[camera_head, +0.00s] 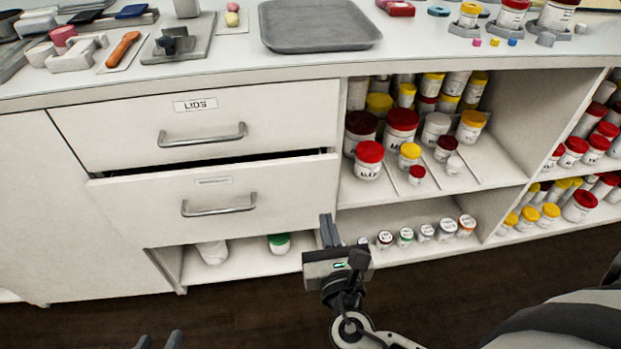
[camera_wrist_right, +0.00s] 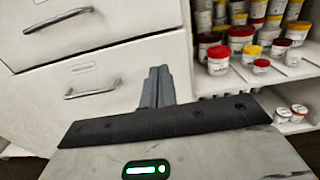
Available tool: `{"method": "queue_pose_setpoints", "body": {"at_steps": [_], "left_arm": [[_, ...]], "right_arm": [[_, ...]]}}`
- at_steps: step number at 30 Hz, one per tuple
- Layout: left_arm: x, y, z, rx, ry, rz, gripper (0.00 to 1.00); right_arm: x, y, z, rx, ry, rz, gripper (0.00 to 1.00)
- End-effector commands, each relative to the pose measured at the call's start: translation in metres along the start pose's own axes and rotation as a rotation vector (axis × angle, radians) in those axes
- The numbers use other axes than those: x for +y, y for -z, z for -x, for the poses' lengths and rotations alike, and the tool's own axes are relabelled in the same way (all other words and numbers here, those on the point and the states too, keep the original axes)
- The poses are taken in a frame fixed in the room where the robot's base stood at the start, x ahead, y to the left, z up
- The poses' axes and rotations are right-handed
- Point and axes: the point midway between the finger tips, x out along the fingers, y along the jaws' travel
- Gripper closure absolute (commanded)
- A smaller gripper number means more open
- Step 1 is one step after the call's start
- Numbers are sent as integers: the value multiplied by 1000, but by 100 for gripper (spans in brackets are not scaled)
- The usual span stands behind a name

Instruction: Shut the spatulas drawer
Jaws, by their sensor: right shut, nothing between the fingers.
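The lower drawer (camera_head: 215,205) stands slightly pulled out under the drawer labelled LIDS (camera_head: 200,130), with a dark gap above its front. Its small label is too blurred to read. It has a metal bar handle (camera_head: 219,207), which also shows in the right wrist view (camera_wrist_right: 90,92). My right gripper (camera_head: 330,232) is shut and empty near the lower right corner of that drawer front; I cannot tell whether it touches. Its closed fingers show in the right wrist view (camera_wrist_right: 157,88). My left gripper (camera_head: 159,340) is at the bottom edge, fingertips apart, below the drawer.
Open shelves (camera_head: 500,160) with several red- and yellow-lidded jars are right of the drawers. A low shelf (camera_head: 240,262) under the drawer holds a few containers. The counter above carries a grey tray (camera_head: 318,25) and tools. The dark floor in front is clear.

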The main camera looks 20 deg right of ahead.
Motion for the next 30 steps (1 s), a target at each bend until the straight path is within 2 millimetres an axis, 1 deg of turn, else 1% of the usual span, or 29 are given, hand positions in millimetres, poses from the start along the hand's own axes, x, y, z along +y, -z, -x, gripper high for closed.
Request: {"method": "queue_pose_setpoints", "body": {"at_steps": [1,5,8,15,21,25,30], "left_arm": [[0,-4,-3,1,-2,-1,64],[0,-2,-2,2,-3,-1,64],[0,-2,-2,1,-3,-1,64],[0,-5,-4,-3,-5,0,64],[0,-9,-8,-11,-9,2,64],[1,-11,-9,-15,-11,3,64],[1,-12,-10,-19,-12,4,64]], "right_arm": [[0,6,-2,-1,0,-1,100],[0,4,-12,-3,1,-1,100],[0,3,-29,-4,2,-1,100],[0,3,-81,-4,1,-2,100],[0,4,-118,-3,2,-2,100],[0,5,-132,-1,0,-2,100],[0,4,-140,0,1,-2,100]]}}
